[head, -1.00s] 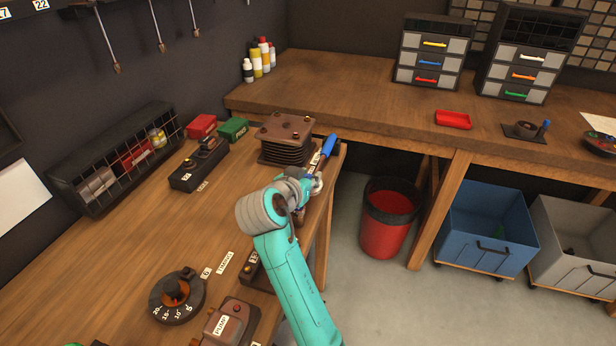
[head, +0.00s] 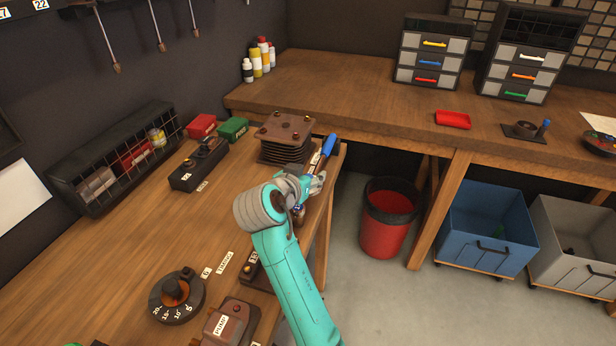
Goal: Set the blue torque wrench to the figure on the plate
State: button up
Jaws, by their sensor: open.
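The torque wrench (head: 328,146) has a blue handle and lies near the right edge of the left bench, beside the finned block. My gripper (head: 316,184) is open, over the lower part of the wrench, and hides much of it. Whether the fingers touch the wrench cannot be told. Small white labels (head: 226,263) lie on the bench; one reads TORQUE or similar, too small to be sure. The setting on the wrench cannot be read.
A dark finned block (head: 286,137) stands just left of the wrench. A numbered dial (head: 176,297) and a PUMP box (head: 229,325) sit at the front. A red bin (head: 388,218) stands on the floor at the right. The middle of the left bench (head: 150,228) is clear.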

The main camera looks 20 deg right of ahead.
notch_tip(320, 180, up, 9)
jog(key=shift+r, duration=0.1)
dwell(0.3)
dwell(0.4)
